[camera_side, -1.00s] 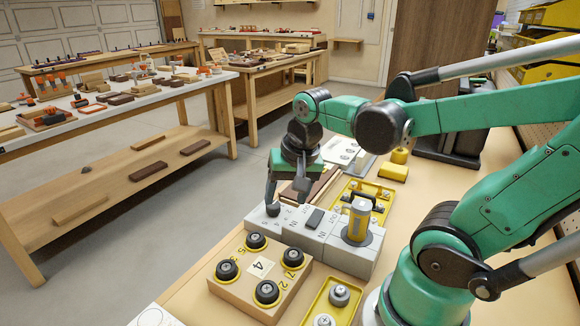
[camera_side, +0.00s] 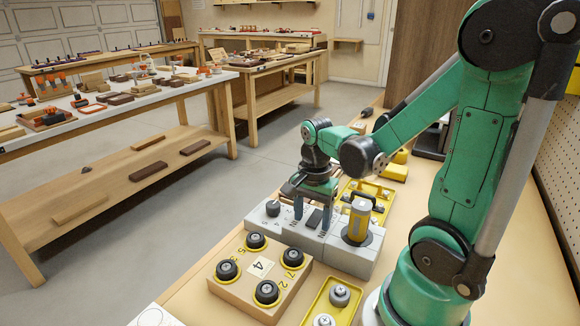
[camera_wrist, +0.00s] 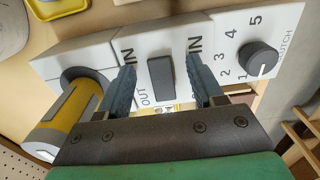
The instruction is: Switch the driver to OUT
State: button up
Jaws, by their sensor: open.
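The driver (camera_side: 359,219) is a yellow and grey cylinder seated in the right end of a grey control block (camera_side: 345,262). It shows at the left of the wrist view (camera_wrist: 63,120). A dark rocker switch (camera_side: 315,218) sits in the middle of the block, with IN and OUT lettering around it. The same rocker (camera_wrist: 161,77) is central in the wrist view, its tilt hard to tell. My gripper (camera_side: 312,208) is open, with one finger on each side of the rocker. A gap shows between each finger (camera_wrist: 161,66) and the rocker.
A dark clutch dial (camera_wrist: 258,60) with numbers stands at the block's other end. In front is a wooden box (camera_side: 262,268) with several black knobs and a 4 card. A yellow tray (camera_side: 338,302) with grey parts lies beside it. Another yellow tray (camera_side: 380,192) is behind the block.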

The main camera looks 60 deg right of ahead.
aim_at(319, 211)
grip_shut()
jog(key=shift+d+y, duration=0.3)
jog(key=shift+y, duration=0.6)
jog(key=shift+d+r+y, duration=0.1)
jog(key=shift+d+y, duration=0.05)
jog(key=shift+y, duration=0.55)
jog(key=shift+d+r+y, duration=0.1)
jog(key=shift+y, duration=0.6)
grip_release()
jog(key=shift+v, duration=2.8)
jog(key=shift+f, duration=0.1)
